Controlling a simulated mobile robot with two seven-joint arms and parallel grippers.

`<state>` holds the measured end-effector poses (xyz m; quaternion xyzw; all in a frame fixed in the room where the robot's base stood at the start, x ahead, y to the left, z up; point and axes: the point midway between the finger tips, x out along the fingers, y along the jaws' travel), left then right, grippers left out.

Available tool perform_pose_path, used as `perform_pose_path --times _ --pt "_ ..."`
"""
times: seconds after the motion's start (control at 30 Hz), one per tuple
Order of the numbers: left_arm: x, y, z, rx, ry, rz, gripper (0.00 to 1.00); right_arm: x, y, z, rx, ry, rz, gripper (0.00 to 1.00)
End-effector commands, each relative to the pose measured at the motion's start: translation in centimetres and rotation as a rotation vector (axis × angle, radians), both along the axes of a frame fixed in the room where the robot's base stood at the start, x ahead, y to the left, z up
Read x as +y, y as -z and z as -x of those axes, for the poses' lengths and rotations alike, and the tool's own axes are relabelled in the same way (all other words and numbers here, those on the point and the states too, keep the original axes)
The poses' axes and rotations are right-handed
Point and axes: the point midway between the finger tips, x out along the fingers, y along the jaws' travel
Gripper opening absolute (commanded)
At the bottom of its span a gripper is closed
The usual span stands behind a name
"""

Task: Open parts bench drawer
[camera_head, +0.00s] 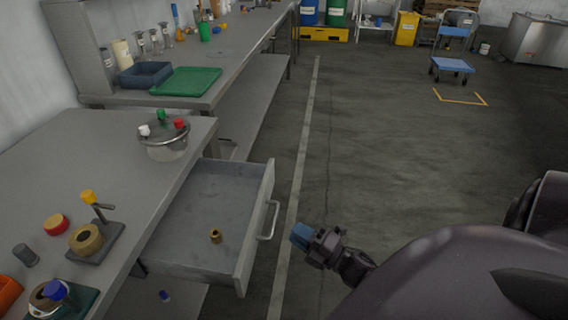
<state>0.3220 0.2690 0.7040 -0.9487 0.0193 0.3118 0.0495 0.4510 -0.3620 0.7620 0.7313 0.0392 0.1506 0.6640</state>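The parts bench drawer (190,205) is pulled out from under the near grey bench (70,155), its inside exposed. Its bar handle (269,221) is on the front panel, facing right. A small brass-coloured fitting (215,236) lies on the drawer floor. My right gripper (303,237), dark with blue at the tip, is to the right of the handle, apart from it. Its fingers are too small and turned to show whether they are open or shut. My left gripper is not in view.
A steel pot with coloured knobs (165,145) stands by the bench edge above the drawer. A valve stand (92,240) and a red cap (56,223) are on the near bench. The floor right of the drawer is clear; a blue cart (453,64) stands far off.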

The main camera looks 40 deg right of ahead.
Motion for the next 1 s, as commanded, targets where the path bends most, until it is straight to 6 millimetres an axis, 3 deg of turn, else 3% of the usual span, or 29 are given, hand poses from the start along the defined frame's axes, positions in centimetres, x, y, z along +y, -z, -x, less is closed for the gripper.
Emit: perform_pose_path --times 0.1,0.3,1.0 --pt "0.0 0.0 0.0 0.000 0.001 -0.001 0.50 -0.5 0.3 1.7 0.001 0.001 0.000 0.22" --pt "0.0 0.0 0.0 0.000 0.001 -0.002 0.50 -0.8 0.5 2.9 -0.001 0.000 0.000 0.22" --pt "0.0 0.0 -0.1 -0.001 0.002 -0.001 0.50 -0.9 0.5 3.0 0.007 0.001 -0.016 0.22"
